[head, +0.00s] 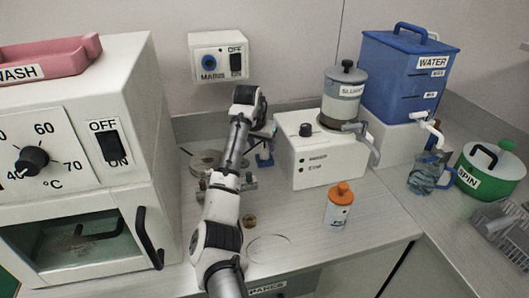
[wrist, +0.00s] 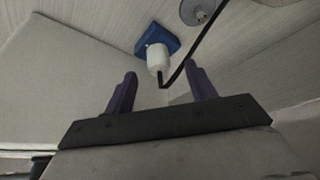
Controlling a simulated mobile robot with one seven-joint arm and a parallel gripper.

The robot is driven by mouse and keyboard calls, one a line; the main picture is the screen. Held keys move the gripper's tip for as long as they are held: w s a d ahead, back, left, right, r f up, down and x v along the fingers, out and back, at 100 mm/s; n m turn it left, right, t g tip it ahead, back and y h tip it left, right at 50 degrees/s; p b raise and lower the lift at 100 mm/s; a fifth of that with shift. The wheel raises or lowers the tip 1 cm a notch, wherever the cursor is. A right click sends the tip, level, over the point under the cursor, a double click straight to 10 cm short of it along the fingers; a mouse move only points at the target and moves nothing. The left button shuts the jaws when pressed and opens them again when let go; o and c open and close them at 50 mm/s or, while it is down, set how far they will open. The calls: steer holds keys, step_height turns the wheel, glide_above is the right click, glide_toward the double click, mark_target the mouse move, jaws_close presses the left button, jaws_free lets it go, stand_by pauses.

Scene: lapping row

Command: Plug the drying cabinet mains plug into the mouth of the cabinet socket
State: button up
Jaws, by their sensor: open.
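The white mains plug (wrist: 157,58) with its black cable stands at a blue holder (wrist: 160,38) in the wrist view. In the head view the blue holder (head: 264,159) is on the counter, left of the white pump box; the plug is not clear there. My gripper (wrist: 160,72) is open, its two dark fingers pointing toward the plug. The plug appears between and beyond the fingertips, and I cannot tell the remaining distance. In the head view my arm partly hides the gripper. The round blue cabinet socket (head: 209,63) is on a white wall box with an OFF/ON switch.
The white cabinet (head: 160,130) stands left of my arm. The white SLURRY box (head: 318,160) stands close right, with an orange-capped bottle (head: 339,207) in front. Metal parts (head: 207,163) lie behind my arm. A blue WATER tank (head: 405,75) is at the back right.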

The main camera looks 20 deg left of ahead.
mark_target(264, 149)
steer(key=shift+p+x, duration=0.35)
steer(key=shift+x, duration=1.5)
steer(key=shift+d, duration=0.15)
steer(key=c, duration=1.1)
steer(key=shift+r, duration=0.1)
